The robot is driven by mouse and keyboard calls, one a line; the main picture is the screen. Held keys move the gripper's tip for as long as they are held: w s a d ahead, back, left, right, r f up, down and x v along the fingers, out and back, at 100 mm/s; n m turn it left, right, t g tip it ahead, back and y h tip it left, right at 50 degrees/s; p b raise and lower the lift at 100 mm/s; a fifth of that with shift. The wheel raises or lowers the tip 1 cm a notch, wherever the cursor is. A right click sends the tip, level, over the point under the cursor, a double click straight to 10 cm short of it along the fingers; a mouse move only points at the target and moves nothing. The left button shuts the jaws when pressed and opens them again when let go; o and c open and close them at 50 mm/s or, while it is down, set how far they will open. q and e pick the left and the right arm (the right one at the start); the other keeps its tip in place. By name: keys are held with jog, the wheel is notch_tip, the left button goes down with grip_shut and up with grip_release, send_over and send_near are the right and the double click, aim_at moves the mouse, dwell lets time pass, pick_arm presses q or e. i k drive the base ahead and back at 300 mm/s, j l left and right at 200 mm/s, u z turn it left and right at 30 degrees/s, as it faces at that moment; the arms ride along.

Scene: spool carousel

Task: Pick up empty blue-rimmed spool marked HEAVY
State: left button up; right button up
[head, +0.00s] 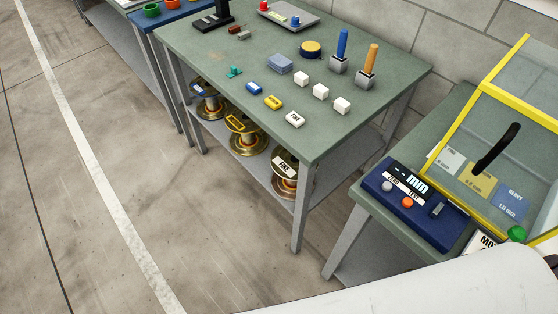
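Several spools sit on the lower shelf of the green-topped table. The left one (209,103) has a blue label and a metallic, brass-coloured body; its lettering is too small to read. The middle spool (247,139) has a yellow label. The right spool (284,180) has a white label and is partly covered by the tabletop and leg. I cannot tell whether any is empty. A blue card marked HEAVY (513,204) lies under the yellow-framed clear cover at right. Neither of my grippers is in view.
The green table (220,60) carries white cubes, coloured labelled blocks, and blue- and orange-handled tools in grey holders. A blue gauge box (420,205) with buttons sits on the right bench beside the yellow-framed cover (470,95). Open floor (90,170) lies at left.

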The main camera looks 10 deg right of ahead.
aim_at(214, 107)
jog(key=i+j+z, duration=0.15)
jog(key=z, duration=0.3)
jog(key=i+j+z, duration=0.1)
jog(key=j+z, duration=0.4)
